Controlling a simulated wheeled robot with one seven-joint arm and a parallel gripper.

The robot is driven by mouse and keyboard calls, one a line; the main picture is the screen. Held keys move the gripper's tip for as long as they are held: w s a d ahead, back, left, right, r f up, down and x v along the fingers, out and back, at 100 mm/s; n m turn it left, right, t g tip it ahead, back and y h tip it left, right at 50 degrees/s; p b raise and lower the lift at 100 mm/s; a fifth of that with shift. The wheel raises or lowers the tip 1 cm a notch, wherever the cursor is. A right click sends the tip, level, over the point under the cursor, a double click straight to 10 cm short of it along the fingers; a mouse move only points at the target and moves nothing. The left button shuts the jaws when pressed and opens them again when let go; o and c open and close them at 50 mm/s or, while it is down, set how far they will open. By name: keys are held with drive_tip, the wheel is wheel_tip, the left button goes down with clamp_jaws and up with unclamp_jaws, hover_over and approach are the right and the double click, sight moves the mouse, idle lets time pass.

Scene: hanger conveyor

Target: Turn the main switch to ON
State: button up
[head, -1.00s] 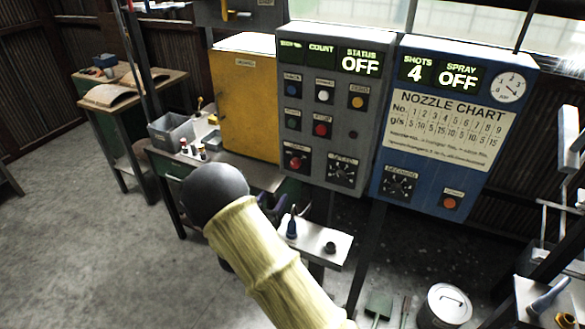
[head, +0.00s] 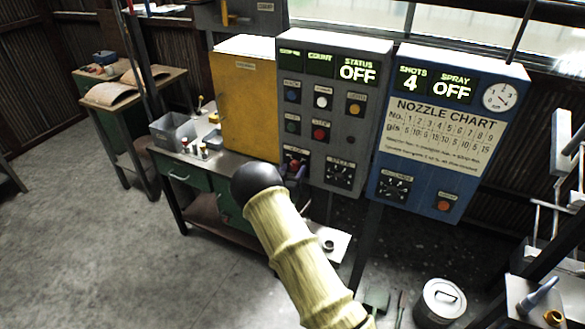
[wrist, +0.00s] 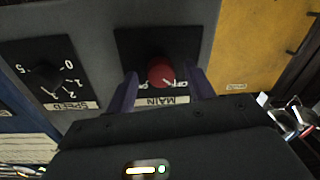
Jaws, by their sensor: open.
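The main switch (wrist: 161,73) is a round red knob on a black plate with a MAIN label, seen upside down in the wrist view. My gripper (wrist: 163,83) is open, with one purple finger on each side of the knob; I cannot tell whether they touch it. In the head view the switch (head: 294,156) is at the lower left of the grey panel (head: 349,115), its lower part hidden by my arm and gripper. The STATUS display (head: 357,73) reads OFF.
The SPEED dial (wrist: 48,80) is beside the switch. A yellow cabinet (head: 245,100) stands left of the panel, and a blue panel (head: 412,190) with a nozzle chart stands right. A workbench (head: 190,168) with small items is below left.

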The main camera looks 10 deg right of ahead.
drive_tip(key=shift+w+d, duration=0.15)
drive_tip(key=shift+w, duration=0.05)
drive_tip(key=c, duration=1)
